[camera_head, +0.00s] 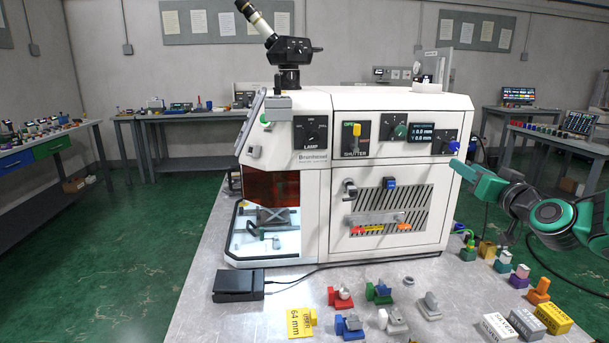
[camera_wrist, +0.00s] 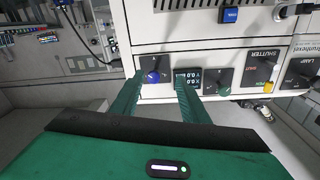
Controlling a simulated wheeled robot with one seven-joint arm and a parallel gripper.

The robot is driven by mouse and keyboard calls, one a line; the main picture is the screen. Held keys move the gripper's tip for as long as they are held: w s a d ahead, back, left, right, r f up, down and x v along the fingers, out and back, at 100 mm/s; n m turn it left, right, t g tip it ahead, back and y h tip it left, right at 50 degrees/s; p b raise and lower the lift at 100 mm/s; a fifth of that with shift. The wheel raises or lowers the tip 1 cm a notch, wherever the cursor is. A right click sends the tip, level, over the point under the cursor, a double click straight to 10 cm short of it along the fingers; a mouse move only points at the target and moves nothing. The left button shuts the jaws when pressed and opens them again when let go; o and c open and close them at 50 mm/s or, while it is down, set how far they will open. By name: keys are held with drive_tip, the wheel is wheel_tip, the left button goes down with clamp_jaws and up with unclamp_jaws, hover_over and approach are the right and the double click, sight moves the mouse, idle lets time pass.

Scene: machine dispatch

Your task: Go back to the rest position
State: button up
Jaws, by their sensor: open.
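My gripper (camera_head: 460,168) is at the right side of the white machine (camera_head: 230,160), close to the upper right of its front panel. In the wrist view, my gripper (camera_wrist: 158,88) has its two green fingers spread with nothing held. The blue knob (camera_wrist: 152,77) appears between the fingertips, and I cannot tell whether they touch it. The same blue knob (camera_head: 453,146) shows in the head view, just above the fingertips. A small display (camera_head: 420,132) reading 0.0 mm is beside it. My green and dark arm reaches in from the right edge.
The machine stands on a grey table (camera_head: 205,290). Several coloured fixtures, a black box (camera_head: 238,285), a yellow 64 mm card (camera_head: 299,322) and labelled boxes (camera_head: 553,318) lie in front. A microscope (camera_head: 290,50) tops the machine. Benches (camera_head: 50,145) stand behind; green floor is open left.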

drive_tip(key=s+a+f+n+g+y, duration=0.1)
drive_tip(key=s+a+f+g, duration=0.3)
drive_tip(key=f, duration=0.3)
drive_tip(key=s+a+f+n+g, duration=0.1)
drive_tip(key=s+f+g, duration=0.35)
drive_tip(key=f, duration=0.25)
drive_tip(key=s+f+m+g, duration=0.2)
drive_tip(key=s+g, duration=0.3)
drive_tip(key=s, duration=0.9)
drive_tip(key=s+f+m+g, duration=0.3)
drive_tip(key=s+g, duration=0.2)
drive_tip(key=s, duration=0.8)
drive_tip(key=shift+s+a+f, duration=0.3)
drive_tip(key=shift+s+f, duration=0.05)
drive_tip(key=shift+w+f+h, duration=0.25)
drive_tip(key=shift+w+h, duration=0.05)
drive_tip(key=shift+w, duration=0.35)
